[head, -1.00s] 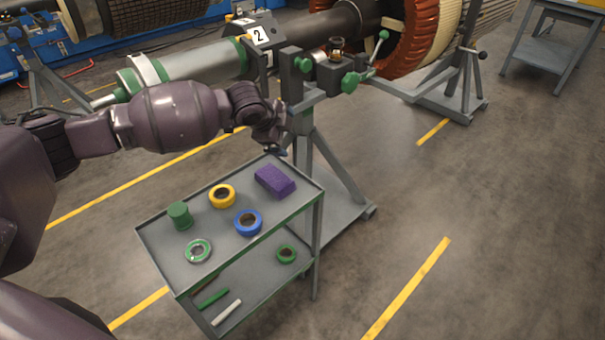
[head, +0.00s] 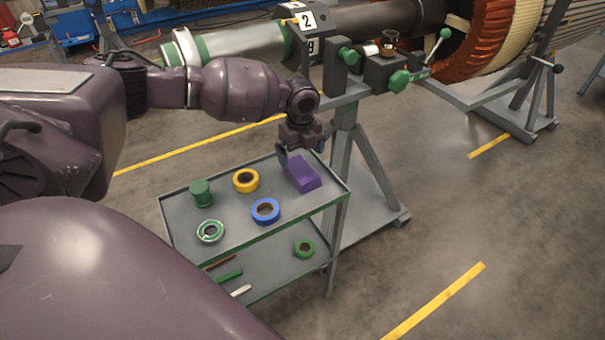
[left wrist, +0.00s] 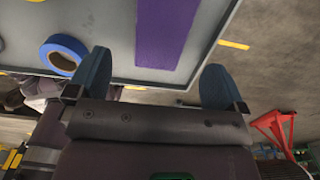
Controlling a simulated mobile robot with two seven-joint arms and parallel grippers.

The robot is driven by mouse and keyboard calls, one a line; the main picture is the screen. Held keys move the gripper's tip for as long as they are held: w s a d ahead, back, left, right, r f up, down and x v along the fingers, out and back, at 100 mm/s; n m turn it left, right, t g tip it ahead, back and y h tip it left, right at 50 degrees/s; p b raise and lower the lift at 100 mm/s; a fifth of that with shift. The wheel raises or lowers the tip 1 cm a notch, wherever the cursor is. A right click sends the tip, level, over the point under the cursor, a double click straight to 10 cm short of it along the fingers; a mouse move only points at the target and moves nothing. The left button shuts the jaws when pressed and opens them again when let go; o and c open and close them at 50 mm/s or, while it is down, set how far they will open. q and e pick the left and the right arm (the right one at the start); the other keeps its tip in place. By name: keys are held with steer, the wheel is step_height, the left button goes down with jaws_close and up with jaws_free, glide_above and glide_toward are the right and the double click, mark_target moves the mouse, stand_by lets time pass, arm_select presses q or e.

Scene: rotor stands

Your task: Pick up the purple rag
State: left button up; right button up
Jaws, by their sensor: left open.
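The purple rag (head: 302,174) is a folded block lying on the top shelf of the grey cart (head: 228,232), at the shelf's right end. My left gripper (head: 300,153) is just above and behind the rag, pointing down. In the left wrist view the rag (left wrist: 167,32) lies ahead of the gap between the two blue fingertips. My left gripper (left wrist: 155,75) shows there with its fingers wide apart and nothing between them. From these views I cannot tell whether a fingertip touches the rag. My right gripper is not in view.
On the same shelf are a blue tape roll (head: 265,211), a yellow roll (head: 246,180), a green-and-silver roll (head: 210,231) and a green cylinder (head: 201,193). A grey rotor stand (head: 345,140) stands close behind the cart. Open floor lies to the right.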

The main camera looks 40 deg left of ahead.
arm_select(q)
step_height(320, 180, down, 2)
steer(key=shift+f, duration=0.1)
step_height(320, 180, down, 4)
steer(key=shift+f+b, duration=0.1)
steer(key=shift+b, duration=0.5)
steer(key=shift+f, duration=0.3)
steer(key=shift+r, duration=0.1)
steer(key=c, duration=0.8)
steer(key=shift+c, duration=1)
step_height(320, 180, up, 12)
steer(key=p, duration=0.2)
step_height(320, 180, up, 8)
steer(key=p, duration=0.2)
glide_above(301, 170)
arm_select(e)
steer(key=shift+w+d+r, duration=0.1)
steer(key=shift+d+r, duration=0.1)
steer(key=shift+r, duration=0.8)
